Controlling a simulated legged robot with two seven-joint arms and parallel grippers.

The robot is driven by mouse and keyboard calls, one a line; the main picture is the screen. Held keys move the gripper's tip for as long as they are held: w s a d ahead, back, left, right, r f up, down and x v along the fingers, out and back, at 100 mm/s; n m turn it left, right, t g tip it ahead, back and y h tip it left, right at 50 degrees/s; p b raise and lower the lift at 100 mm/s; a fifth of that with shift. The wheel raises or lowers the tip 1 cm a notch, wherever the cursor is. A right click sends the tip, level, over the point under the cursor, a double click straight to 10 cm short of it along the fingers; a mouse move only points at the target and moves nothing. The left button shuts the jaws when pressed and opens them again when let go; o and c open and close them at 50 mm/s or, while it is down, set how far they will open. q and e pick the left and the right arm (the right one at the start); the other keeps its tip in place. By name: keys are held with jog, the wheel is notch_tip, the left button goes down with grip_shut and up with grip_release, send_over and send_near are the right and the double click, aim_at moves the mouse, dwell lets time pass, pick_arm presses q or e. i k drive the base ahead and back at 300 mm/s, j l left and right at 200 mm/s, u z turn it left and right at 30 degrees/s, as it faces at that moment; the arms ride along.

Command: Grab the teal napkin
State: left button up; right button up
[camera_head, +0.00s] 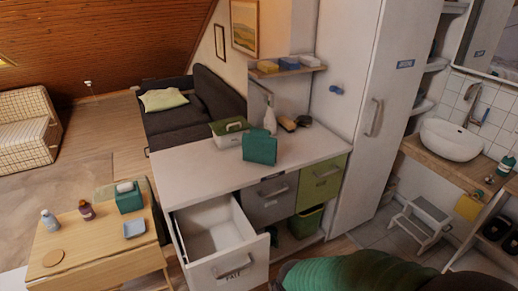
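A teal, flat-faced rectangular thing (260,147) stands on the white counter (190,167), near its front edge. I cannot tell whether it is the napkin or a box. A teal box with a white top (129,198) stands on the wooden table at the left, with a small blue square dish or cloth (135,228) in front of it. No clearly flat teal napkin shows elsewhere. Neither of my grippers is in view.
An open, seemingly empty white drawer (207,228) juts out below the counter. A green-and-white caddy (231,131), white bottle (269,121) and brush (288,124) stand behind the teal thing. Bottles stand on the wooden table (95,250).

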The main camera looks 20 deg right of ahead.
aim_at(258, 147)
jog(key=l+u, duration=0.2)
jog(key=u, duration=0.15)
jog(key=i+l+u, duration=0.1)
jog(key=l+u, duration=0.15)
jog(key=u, duration=0.15)
jog(key=l+u, duration=0.2)
jog(key=u, duration=0.15)
